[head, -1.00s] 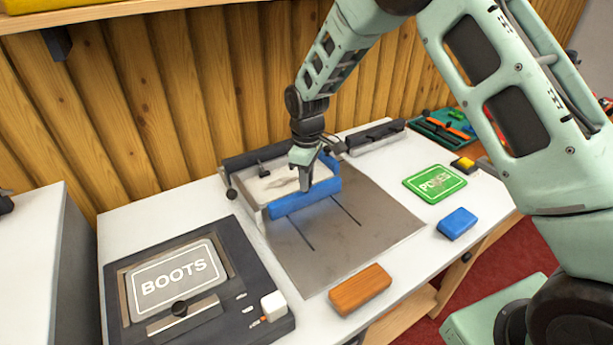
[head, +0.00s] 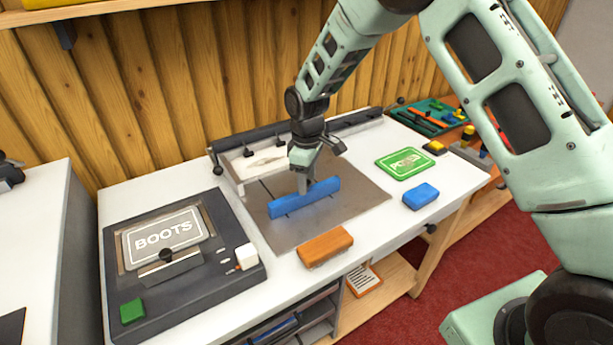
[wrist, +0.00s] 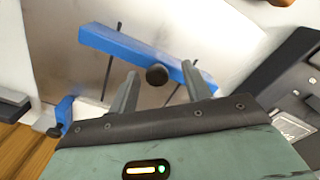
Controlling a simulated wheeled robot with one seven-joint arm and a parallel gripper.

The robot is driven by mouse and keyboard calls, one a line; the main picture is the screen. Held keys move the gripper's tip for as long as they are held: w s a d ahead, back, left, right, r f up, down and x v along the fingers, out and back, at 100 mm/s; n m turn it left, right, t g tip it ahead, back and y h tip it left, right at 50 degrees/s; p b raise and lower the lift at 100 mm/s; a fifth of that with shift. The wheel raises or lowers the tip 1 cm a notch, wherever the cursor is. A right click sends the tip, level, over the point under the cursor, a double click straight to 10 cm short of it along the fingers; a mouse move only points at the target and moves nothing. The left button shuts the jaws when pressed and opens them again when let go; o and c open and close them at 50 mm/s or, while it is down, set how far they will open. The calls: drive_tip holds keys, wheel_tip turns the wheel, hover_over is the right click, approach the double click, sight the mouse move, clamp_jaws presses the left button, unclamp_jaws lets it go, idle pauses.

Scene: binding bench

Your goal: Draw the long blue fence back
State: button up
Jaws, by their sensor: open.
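The long blue fence (head: 282,205) lies across the grey metal plate (head: 350,205), apart from the dark clamp bar at the back. In the wrist view the fence (wrist: 115,41) crosses two dark slots in the plate, and a dark round knob (wrist: 157,74) stands at its middle. In the wrist view my gripper (wrist: 162,86) is open, one finger on each side of the knob, with gaps showing. My gripper hides the knob in the head view.
A dark bar (head: 265,137) runs along the plate's back edge. A BOOTS machine (head: 190,285) stands left. An orange block (head: 326,247) is by the plate's front, with a blue block (head: 421,196) and green card (head: 406,163) to the right.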

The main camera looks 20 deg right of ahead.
drive_tip(key=shift+w, duration=0.1)
drive_tip(key=shift+r, duration=0.3)
wheel_tip(320, 180, up, 17)
drive_tip(key=b, duration=0.1)
drive_tip(key=shift+b, duration=0.3)
drive_tip(key=shift+f, duration=0.15)
drive_tip(key=s+a+m, duration=0.1)
drive_tip(key=s+a, duration=0.3)
drive_tip(key=s, duration=0.5)
drive_tip(key=s+a, duration=0.4)
drive_tip(key=s, duration=0.5)
drive_tip(key=s+d+f+m, duration=0.1)
drive_tip(key=s, duration=0.7)
drive_tip(key=s+f, duration=0.2)
drive_tip(key=s, duration=0.7)
drive_tip(key=shift+s+d+f+m+y, duration=0.2)
drive_tip(key=shift+d+f+m+y, duration=0.1)
drive_tip(key=shift+d+m, duration=0.1)
